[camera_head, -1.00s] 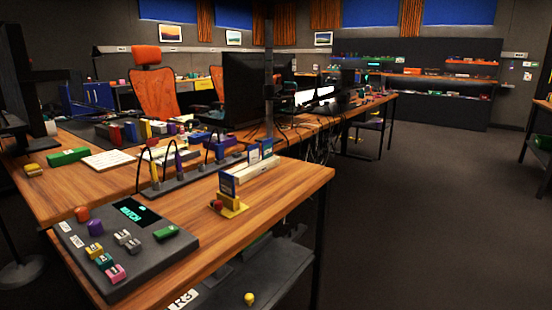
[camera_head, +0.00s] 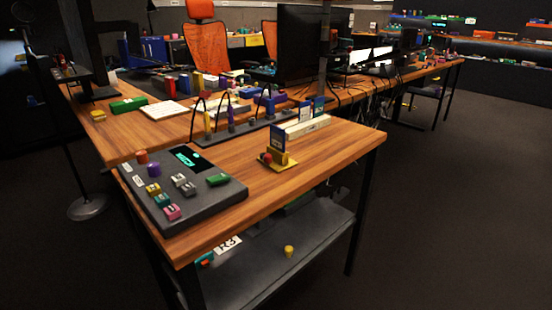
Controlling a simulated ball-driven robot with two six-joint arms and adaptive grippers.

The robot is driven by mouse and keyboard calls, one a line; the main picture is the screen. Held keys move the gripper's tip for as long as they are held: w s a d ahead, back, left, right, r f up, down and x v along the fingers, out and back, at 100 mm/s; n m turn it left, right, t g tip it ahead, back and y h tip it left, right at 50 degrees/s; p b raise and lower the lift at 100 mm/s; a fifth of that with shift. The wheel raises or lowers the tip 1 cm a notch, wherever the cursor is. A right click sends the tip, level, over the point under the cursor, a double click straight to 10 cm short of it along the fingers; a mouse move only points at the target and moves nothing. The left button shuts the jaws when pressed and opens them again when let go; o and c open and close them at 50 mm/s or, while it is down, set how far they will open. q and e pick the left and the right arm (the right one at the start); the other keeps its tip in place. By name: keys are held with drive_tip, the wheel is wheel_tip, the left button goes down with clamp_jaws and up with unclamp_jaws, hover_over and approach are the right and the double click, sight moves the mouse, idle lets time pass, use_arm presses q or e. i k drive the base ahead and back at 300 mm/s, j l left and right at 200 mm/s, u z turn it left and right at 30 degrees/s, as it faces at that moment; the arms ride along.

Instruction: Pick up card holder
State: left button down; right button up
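Neither of my grippers is in view.
A dark panel (camera_head: 215,198) with coloured buttons and a lit display sits at the desk's front left. A dark strip with thin arched cables (camera_head: 238,130) lies behind. The lower shelf (camera_head: 310,240) holds a yellow knob (camera_head: 289,251). Wood around the stand is clear; floor at right is open.

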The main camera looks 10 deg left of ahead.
sight(281, 162)
drive_tip(key=u, duration=0.7)
drive_tip(key=i+l+u, duration=0.15)
drive_tip(key=l+u, duration=0.15)
drive_tip(key=i+l+u, duration=0.1)
drive_tip(key=l+u, duration=0.55)
drive_tip(key=l, duration=0.2)
drive_tip(key=i, duration=0.05)
